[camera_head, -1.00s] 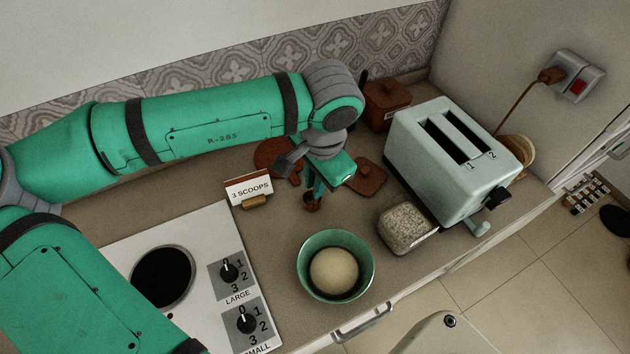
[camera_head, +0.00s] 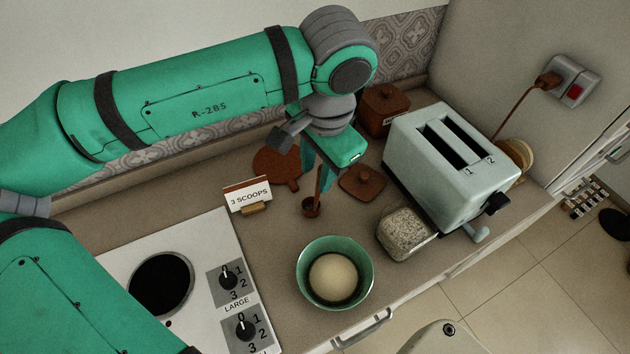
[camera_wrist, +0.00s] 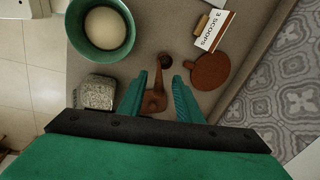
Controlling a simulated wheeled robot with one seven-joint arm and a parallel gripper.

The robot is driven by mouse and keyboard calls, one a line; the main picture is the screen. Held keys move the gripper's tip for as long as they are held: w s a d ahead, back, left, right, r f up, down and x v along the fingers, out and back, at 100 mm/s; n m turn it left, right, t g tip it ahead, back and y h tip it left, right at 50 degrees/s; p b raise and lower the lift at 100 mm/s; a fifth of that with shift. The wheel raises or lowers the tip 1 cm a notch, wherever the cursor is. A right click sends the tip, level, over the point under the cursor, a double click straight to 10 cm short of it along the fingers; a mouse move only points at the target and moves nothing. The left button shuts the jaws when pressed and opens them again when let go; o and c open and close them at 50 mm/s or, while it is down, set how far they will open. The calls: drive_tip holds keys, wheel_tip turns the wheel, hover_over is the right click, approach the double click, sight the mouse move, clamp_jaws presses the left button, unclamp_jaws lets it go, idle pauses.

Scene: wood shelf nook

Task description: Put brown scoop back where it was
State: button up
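The brown scoop (camera_head: 312,207) stands on the counter with its cup down and its thin handle pointing up, left of a brown lid (camera_head: 361,181) and in front of a round brown board (camera_head: 275,165). My gripper (camera_head: 318,178) is directly above it, pointing down, with its two green fingers apart. In the wrist view the fingers (camera_wrist: 160,77) are spread. The scoop's dark cup (camera_wrist: 165,61) shows just beyond the tips and its handle runs back between them, overlapping the lid. No finger clearly touches the handle.
A "3 SCOOPS" card (camera_head: 248,196) stands left of the scoop. A green bowl (camera_head: 308,252) with pale contents is in front. A glass container of grains (camera_head: 405,235), toaster (camera_head: 440,185) and brown canister (camera_head: 382,110) are to the right; a hob (camera_head: 120,262) is left.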

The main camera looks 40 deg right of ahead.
drive_tip(key=shift+s+a+r, duration=0.1)
drive_tip(key=shift+s+r, duration=0.1)
drive_tip(key=shift+r, duration=0.85)
drive_tip(key=shift+s+r, duration=0.15)
drive_tip(key=shift+r, duration=0.9)
